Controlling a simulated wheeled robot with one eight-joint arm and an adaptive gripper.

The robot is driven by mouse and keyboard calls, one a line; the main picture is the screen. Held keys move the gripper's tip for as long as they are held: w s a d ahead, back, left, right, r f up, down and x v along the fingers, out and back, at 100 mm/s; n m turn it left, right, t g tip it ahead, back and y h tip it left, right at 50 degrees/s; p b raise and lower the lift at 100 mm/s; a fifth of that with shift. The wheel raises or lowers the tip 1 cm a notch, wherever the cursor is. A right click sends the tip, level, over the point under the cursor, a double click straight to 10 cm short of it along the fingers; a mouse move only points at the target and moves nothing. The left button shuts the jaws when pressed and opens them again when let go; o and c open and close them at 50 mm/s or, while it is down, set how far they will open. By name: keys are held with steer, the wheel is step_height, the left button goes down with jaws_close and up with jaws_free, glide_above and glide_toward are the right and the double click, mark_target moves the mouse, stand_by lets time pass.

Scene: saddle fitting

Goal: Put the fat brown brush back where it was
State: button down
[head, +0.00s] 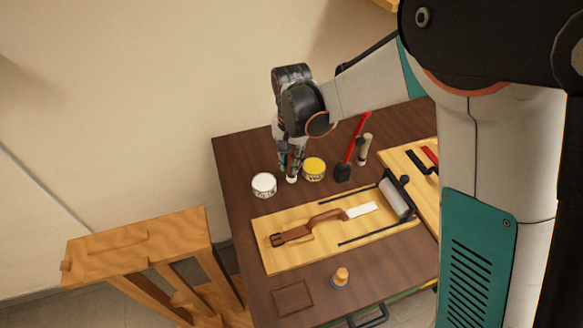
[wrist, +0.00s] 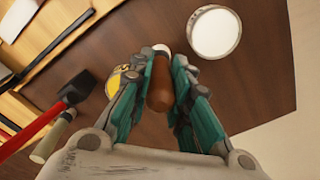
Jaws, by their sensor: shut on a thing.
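My gripper (head: 291,172) is shut on a thick brown-handled brush; the handle (wrist: 159,85) shows between its fingers in the wrist view. A pale end (head: 292,179) shows below the fingers in the head view, close to the tabletop; I cannot tell if it touches. The gripper is between a white tin (head: 264,185) and a yellow tin (head: 314,169). The white tin also shows in the wrist view (wrist: 215,34), and the yellow tin (wrist: 118,82) is partly hidden by a finger. A dark square outline (head: 292,298) marks the table's near left corner.
A red-handled mallet (head: 343,172) and a pale cylindrical tool (head: 364,149) lie right of the tins. A wooden board (head: 278,255) carries a brown strap and a roller. A small orange-topped item (head: 341,278) stands in front. A wooden stand (head: 140,243) is left of the table.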

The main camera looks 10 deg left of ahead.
steer(key=shift+f+b, duration=0.3)
steer(key=shift+f, duration=1.15)
steer(key=c, duration=1.5)
jaws_free()
steer(key=shift+f, duration=0.1)
step_height(320, 180, up, 12)
steer(key=p, duration=0.3)
